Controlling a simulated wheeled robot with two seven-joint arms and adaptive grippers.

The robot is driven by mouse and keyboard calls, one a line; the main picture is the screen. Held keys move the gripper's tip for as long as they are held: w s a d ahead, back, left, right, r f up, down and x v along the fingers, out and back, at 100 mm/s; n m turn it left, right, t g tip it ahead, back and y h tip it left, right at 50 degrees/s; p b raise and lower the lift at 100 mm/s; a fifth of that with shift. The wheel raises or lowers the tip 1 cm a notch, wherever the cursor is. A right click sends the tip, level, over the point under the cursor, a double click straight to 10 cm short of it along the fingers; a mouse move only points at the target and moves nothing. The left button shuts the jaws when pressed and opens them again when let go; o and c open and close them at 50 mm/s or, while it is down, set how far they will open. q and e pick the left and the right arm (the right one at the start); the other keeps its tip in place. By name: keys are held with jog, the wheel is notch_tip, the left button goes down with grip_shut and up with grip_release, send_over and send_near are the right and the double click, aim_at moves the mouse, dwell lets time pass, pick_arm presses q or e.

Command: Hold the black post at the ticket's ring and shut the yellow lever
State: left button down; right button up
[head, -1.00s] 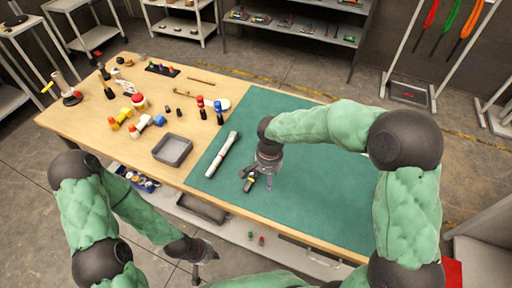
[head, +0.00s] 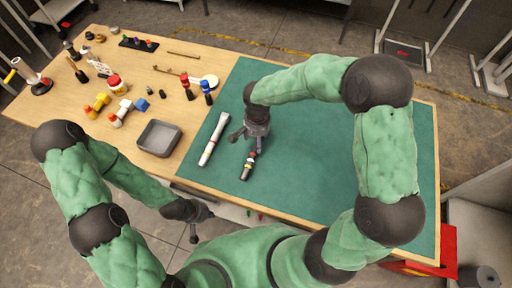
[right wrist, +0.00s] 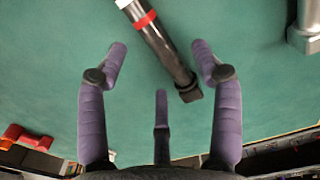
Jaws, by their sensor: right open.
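In the right wrist view the black post (right wrist: 165,48) shows a red band and a dark end cap. My right gripper (head: 249,139) is open over the post's far end, and the post lies free between and beyond its spread fingers (right wrist: 160,52). A yellow bar (head: 11,76) shows beside a pale upright at the far left; I cannot tell if it is the lever. My left gripper (head: 202,225) hangs before the table's front edge. No ticket is readable.
A white tube (head: 214,140) lies left of the post. A grey tray (head: 159,138) stands on the bare wood further left. Red and blue topped pieces (head: 186,88) and several small parts crowd the back left. The mat's right side is mostly clear.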

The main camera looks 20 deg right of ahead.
aim_at(255, 152)
jog(key=f, duration=0.3)
jog(key=f+b, duration=0.1)
jog(key=f, duration=0.1)
jog(key=shift+s+d, duration=0.1)
jog(key=shift+s, duration=0.15)
grip_shut()
